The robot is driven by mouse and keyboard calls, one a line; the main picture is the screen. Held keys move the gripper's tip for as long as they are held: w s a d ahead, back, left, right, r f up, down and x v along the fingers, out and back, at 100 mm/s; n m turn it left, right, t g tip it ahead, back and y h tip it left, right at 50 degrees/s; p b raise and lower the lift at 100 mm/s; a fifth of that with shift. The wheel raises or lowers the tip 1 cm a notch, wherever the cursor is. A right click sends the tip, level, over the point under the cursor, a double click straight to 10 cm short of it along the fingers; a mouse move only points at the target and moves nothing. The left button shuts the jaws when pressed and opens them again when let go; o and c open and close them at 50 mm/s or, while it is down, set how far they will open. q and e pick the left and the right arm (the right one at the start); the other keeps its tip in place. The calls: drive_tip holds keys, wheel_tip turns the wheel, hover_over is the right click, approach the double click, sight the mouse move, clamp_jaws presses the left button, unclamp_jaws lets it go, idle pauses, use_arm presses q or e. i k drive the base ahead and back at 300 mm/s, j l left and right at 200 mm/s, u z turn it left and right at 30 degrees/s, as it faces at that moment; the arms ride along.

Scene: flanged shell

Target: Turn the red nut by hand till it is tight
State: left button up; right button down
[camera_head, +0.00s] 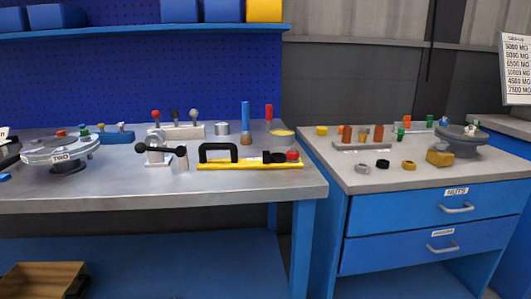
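A small red round piece (292,155) sits at the right end of a yellow bar (240,166) with a black handle, near the front right of the left bench. It is too small to tell whether this is the red nut. Other red parts are a red-topped lever (156,115) and a red upright cylinder (269,112). Neither of my grippers is in view.
The left steel bench (240,188) has a clear front strip. A gap separates it from the right bench (420,180), which carries loose rings, racked pegs and a second grey flanged piece (461,138). A blue shelf (140,31) hangs above; a wooden crate (42,281) sits below.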

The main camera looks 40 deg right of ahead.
sight(291, 156)
drive_tip(key=z, duration=1.3)
